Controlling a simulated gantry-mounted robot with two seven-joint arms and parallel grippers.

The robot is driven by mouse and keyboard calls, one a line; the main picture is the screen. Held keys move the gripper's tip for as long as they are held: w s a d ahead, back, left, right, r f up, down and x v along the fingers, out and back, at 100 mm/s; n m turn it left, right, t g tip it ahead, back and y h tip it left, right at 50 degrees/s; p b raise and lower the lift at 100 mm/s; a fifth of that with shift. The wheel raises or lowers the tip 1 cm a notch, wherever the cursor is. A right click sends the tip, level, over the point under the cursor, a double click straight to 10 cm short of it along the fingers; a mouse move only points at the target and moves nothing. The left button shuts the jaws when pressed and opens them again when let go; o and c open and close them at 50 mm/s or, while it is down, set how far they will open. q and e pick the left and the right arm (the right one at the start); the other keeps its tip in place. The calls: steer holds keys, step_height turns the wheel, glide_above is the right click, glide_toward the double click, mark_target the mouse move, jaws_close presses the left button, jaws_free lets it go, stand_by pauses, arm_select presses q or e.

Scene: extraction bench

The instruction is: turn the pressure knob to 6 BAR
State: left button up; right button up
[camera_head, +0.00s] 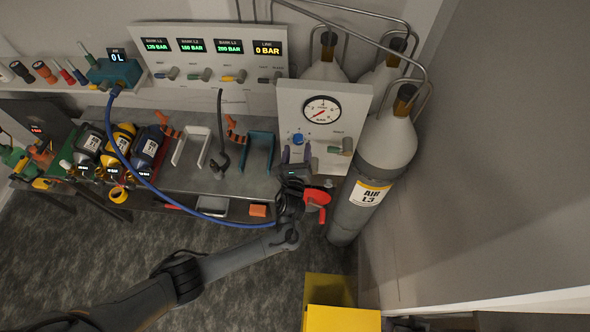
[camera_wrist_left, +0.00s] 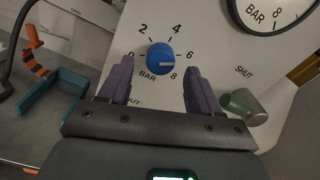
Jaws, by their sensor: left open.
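The blue pressure knob (camera_head: 298,139) sits on the white panel (camera_head: 340,98) below a round gauge (camera_head: 322,109). In the left wrist view the knob (camera_wrist_left: 160,57) is ringed by the numbers 0, 2, 4, 6, 8 and the word BAR. Its pale mark lies toward the right, about between 6 and 8; I cannot read it exactly. My left gripper (camera_head: 296,154) is open in front of the panel, just below the knob in the head view. Its purple fingers point at the panel, one on each side of the knob, with visible gaps. My right gripper is not in view.
A green-tipped shut-off valve (camera_wrist_left: 240,104) stands right of the fingers. Grey cylinders, one marked AIR L3 (camera_head: 371,190), stand right of the panel. A blue hose (camera_head: 150,183) hangs across the bench. A teal bracket (camera_head: 258,152) stands left of my gripper.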

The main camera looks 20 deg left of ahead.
arm_select(q)
steer(key=v, duration=0.8)
steer(key=shift+s+b, duration=0.3)
steer(key=shift+s, duration=0.1)
steer(key=shift+d, duration=0.1)
steer(key=s+a+f+n+g+h, duration=0.1)
steer(key=s+f+n+g, duration=0.2)
steer(key=s+f, duration=0.35)
steer(key=s+a+f+n+g, duration=0.2)
steer(key=s+f+n+g, duration=0.15)
steer(key=s, duration=0.55)
steer(key=s+a+r+n+g+h, duration=0.2)
steer(key=s+r+n+g+h, duration=0.2)
steer(key=n, duration=1.6)
steer(key=s+r+g, duration=0.3)
steer(key=s+r, duration=0.4)
steer(key=s, duration=0.1)
steer(key=shift+s+a+n, duration=0.2)
steer(key=shift+s+n, duration=0.15)
steer(key=shift+s, duration=0.05)
